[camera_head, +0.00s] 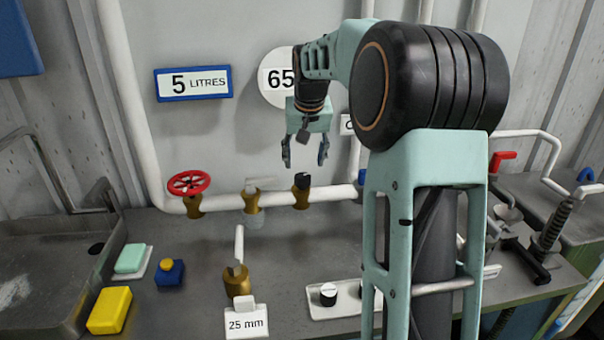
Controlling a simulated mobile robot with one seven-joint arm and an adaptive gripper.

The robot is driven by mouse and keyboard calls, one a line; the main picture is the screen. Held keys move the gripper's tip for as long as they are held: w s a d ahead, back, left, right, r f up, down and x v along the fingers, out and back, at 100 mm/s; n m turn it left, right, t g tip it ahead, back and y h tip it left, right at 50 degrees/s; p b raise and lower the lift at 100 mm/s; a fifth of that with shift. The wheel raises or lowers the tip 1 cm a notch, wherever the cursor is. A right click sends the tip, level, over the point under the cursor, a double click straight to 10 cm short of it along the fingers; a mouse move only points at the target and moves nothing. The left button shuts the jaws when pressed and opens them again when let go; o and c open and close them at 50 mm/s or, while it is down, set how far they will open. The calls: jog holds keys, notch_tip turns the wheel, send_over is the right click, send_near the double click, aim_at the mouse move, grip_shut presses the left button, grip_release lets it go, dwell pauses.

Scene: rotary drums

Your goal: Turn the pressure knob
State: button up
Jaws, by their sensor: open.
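My gripper (305,161) points down with its two fingers apart and nothing between them. It hangs in front of the wall, above a white pipe. Just below it in the picture, a small black knob (302,181) tops a brass fitting on that pipe; the fingers appear apart from it. Another black knob with a pale label (328,293) sits on a white tray on the counter. Its label is too small to read, so I cannot tell which one is the pressure knob.
A red handwheel (188,184) and a lever valve (253,198) share the pipe. A brass fitting (237,281) stands behind a "25 mm" card (246,321). A yellow sponge (109,310), green soap (130,258) and blue block (170,273) lie left. My arm hides the right-centre.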

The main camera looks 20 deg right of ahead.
aim_at(303, 176)
jog(key=x, duration=0.7)
jog(key=shift+w+f, duration=0.15)
jog(key=shift+c, duration=0.5)
jog(key=c, duration=1)
